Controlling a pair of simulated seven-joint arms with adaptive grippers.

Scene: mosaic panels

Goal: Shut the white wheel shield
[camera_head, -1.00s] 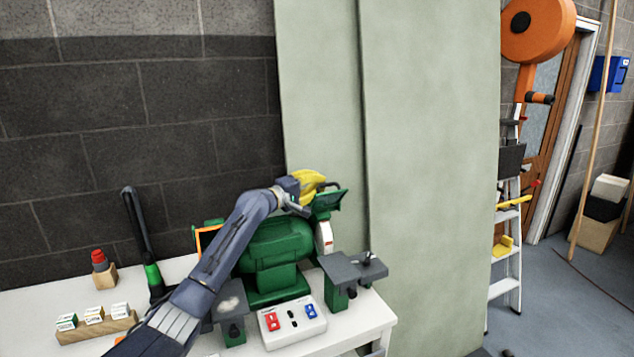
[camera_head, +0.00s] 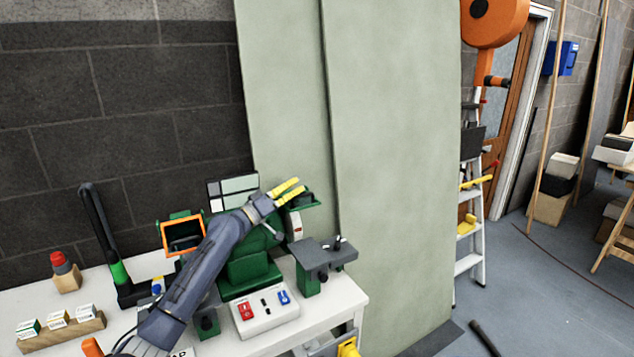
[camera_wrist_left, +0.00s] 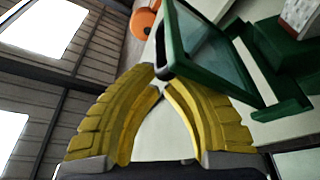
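The green bench grinder (camera_head: 248,272) stands on the white bench. The white wheel's shield (camera_head: 306,205), a green frame with a clear pane, is raised above the grinder's right end. In the left wrist view this shield (camera_wrist_left: 215,62) is large at upper right, with the speckled white wheel (camera_wrist_left: 303,14) in the corner. My left gripper (camera_head: 297,187) reaches over the grinder to the shield. In the wrist view its yellow fingertips (camera_wrist_left: 157,82) come together beside the frame's corner, with nothing visible between them. Whether they touch the frame is unclear.
An orange-framed shield (camera_head: 184,236) is at the grinder's left end. A grey tool rest (camera_head: 325,252) and a switch box (camera_head: 264,312) are in front. A black and green stand (camera_head: 118,272) is to the left. Pale panels (camera_head: 395,150) rise behind.

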